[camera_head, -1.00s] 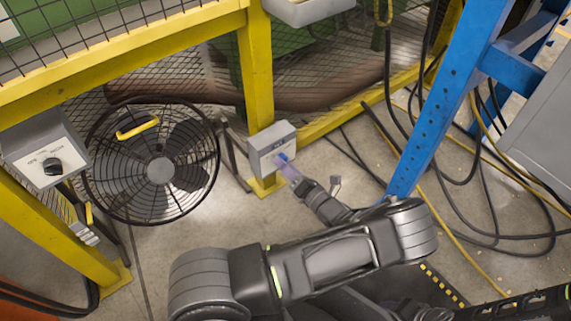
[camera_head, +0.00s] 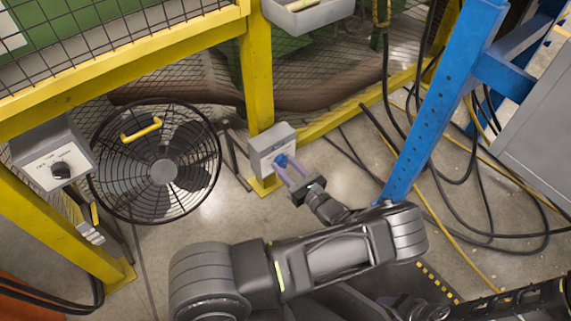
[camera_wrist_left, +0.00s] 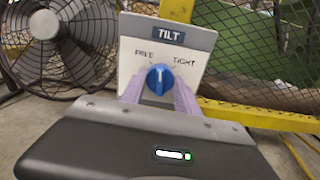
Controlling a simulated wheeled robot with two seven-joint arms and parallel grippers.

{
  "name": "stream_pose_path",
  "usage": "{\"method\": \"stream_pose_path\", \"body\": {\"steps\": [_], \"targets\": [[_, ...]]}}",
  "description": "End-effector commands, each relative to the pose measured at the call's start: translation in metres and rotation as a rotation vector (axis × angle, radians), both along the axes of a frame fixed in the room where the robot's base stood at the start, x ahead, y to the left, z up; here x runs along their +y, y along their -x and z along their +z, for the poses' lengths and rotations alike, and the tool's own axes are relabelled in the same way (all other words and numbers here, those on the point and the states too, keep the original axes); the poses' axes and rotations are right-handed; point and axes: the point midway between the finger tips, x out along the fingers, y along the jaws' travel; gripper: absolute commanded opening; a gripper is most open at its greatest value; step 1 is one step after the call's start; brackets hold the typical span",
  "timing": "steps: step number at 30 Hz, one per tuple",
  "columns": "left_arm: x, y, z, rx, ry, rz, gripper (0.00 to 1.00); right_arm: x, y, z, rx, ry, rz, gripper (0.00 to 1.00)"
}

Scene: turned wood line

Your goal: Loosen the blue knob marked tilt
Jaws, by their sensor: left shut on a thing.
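The blue knob (camera_wrist_left: 160,79) is on a grey box with a pale front plate (camera_wrist_left: 165,50) labelled TILT. FREE is printed at the upper left of the knob and TIGHT at the upper right. The knob's white mark points about straight up, between the two words. In the head view the knob (camera_head: 281,160) shows small on the box (camera_head: 271,141) on a yellow post. My left gripper (camera_head: 287,168) has its purple fingers on both sides of the knob and is shut on it. My right gripper is not in view.
A round black fan (camera_head: 160,172) stands left of the box. Another grey box with a black knob (camera_head: 61,170) is at the far left. A blue upright (camera_head: 440,105) and loose cables (camera_head: 480,240) are at the right. Mesh fencing is behind.

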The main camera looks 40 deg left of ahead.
Motion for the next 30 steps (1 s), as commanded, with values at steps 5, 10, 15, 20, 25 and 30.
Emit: {"method": "stream_pose_path", "body": {"steps": [5, 10, 15, 20, 25, 30], "targets": [[-0.0004, 0.0, 0.0004, -0.159, 0.049, -0.001, 0.0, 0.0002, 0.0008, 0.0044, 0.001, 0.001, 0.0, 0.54], [-0.0009, -0.0006, 0.0002, -0.31, 0.095, -0.001, 0.0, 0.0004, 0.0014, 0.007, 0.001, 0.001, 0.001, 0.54], [-0.0009, -0.0006, 0.0002, -0.436, 0.132, -0.001, 0.0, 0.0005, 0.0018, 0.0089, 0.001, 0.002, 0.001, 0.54], [-0.0009, -0.0008, 0.0003, -0.523, 0.159, -0.001, 0.0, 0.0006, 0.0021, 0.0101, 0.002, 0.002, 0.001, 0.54], [-0.0007, -0.0007, 0.0, -0.576, 0.175, 0.0, 0.0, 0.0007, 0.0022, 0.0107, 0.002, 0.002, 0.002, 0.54], [-0.0007, -0.0006, -0.0002, -0.594, 0.181, 0.0, 0.0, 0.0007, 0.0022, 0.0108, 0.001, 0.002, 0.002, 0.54]]}}
